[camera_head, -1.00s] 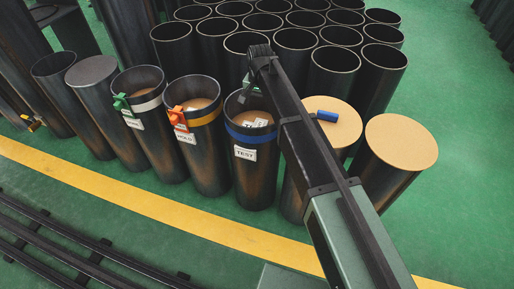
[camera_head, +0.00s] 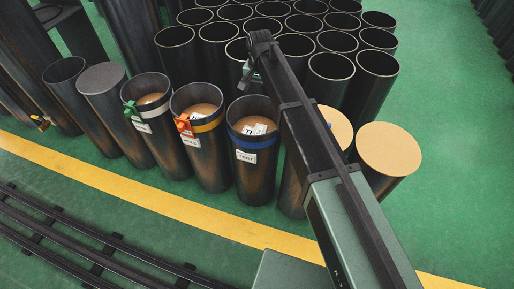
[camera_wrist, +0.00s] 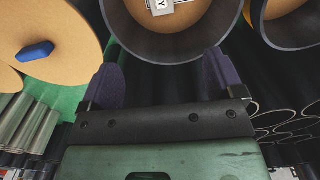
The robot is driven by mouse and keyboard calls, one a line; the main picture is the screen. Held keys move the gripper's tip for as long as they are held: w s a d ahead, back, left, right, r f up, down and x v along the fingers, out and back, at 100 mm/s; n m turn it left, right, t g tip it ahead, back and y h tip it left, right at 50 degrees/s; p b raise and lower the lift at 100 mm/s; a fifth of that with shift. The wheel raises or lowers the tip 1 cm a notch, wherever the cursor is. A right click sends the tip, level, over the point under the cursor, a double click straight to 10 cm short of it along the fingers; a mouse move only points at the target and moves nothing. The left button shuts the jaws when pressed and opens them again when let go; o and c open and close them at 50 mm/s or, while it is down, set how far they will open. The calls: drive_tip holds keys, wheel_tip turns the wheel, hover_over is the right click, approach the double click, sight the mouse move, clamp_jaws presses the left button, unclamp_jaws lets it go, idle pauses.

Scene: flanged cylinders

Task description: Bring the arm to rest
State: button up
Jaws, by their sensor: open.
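My gripper (camera_wrist: 162,80) is open and empty in the wrist view, its two dark purple fingers spread apart. Wood-coloured discs lie inside the cylinders ahead of it, one with a white label (camera_wrist: 168,5). In the head view my arm reaches from the lower right over the cylinders, and its far end (camera_head: 258,48) is near the blue-banded cylinder (camera_head: 254,165) labelled TEST. The fingers cannot be made out there. To the left stand a yellow-banded cylinder (camera_head: 210,160) with an orange clip and a white-banded cylinder (camera_head: 160,140) with a green clip.
A tan-lidded cylinder (camera_head: 388,150) stands right of my arm; another beside it is partly hidden and carries a blue handle (camera_wrist: 35,52). Several open black cylinders (camera_head: 330,75) are packed behind. A yellow floor line (camera_head: 150,203) and dark rails (camera_head: 75,240) run in front.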

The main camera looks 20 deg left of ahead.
drive_tip(key=s+d, duration=0.7)
drive_tip(key=d, duration=0.6)
drive_tip(key=s+d, duration=0.6)
drive_tip(key=d, duration=0.7)
drive_tip(key=s+d, duration=0.7)
drive_tip(key=d, duration=0.7)
wheel_tip(320, 180, up, 15)
drive_tip(key=p, duration=1.5)
drive_tip(key=shift+w, duration=0.45)
